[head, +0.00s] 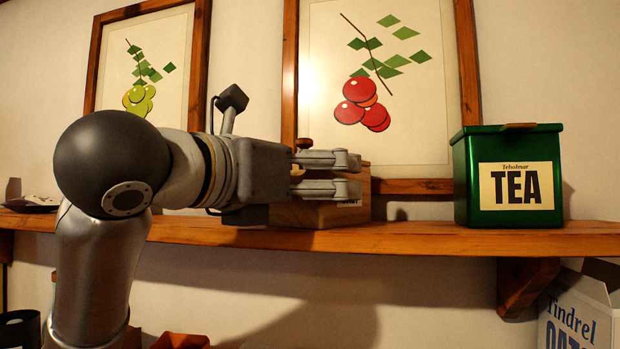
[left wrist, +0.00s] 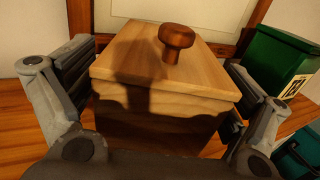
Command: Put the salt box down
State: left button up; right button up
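The salt box (left wrist: 160,65) is a pale wooden box with a lid and a round brown knob. In the head view the salt box (head: 318,214) sits upright on the shelf (head: 430,236), mostly hidden behind my left gripper (head: 332,174). In the left wrist view one finger of my left gripper (left wrist: 158,92) is on each side of the box. The fingers look spread, with narrow gaps beside the lid; contact lower down is hidden. My right gripper is in neither view.
A green tea tin (head: 509,178) stands to the right on the shelf, with clear board between it and the box. Framed fruit pictures (head: 380,85) hang behind. A dark dish (head: 35,204) lies at the far left. An oats carton (head: 582,310) is below right.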

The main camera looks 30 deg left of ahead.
pick_arm(q)
jog(key=shift+r, duration=0.2)
jog(key=shift+s+f, duration=0.15)
jog(key=shift+s, duration=0.1)
jog(key=s+a+b, duration=0.1)
jog(key=s+b, duration=0.4)
jog(key=s, duration=0.6)
jog(key=shift+s+a, duration=0.2)
jog(key=shift+a, duration=0.1)
